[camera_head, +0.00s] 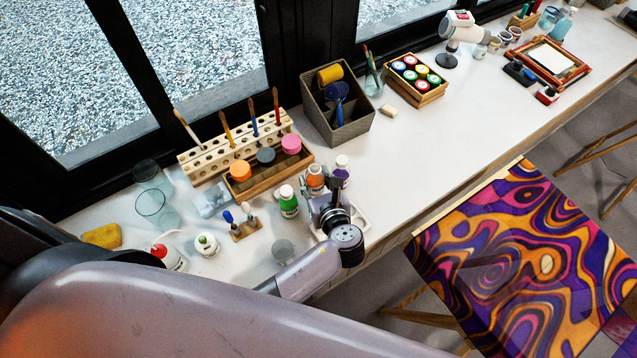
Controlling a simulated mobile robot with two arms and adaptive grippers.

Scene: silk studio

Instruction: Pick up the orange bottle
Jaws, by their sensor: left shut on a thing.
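The orange bottle (315,181) stands out by its orange side and pale cap, at the front part of the white table, right of a green bottle (288,203). My left gripper (322,198) is shut on it, and the fingers and wrist hide its lower part. I cannot tell whether its base touches the surface below. A purple bottle (341,172) with a white cap is close on its right. My right gripper is not in view.
A white tray (361,216) is partly behind my gripper. A wooden brush rack (205,158) and a tray of orange, grey and pink-lidded jars are behind. Glasses (151,203) and white bottles (207,245) stand left.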

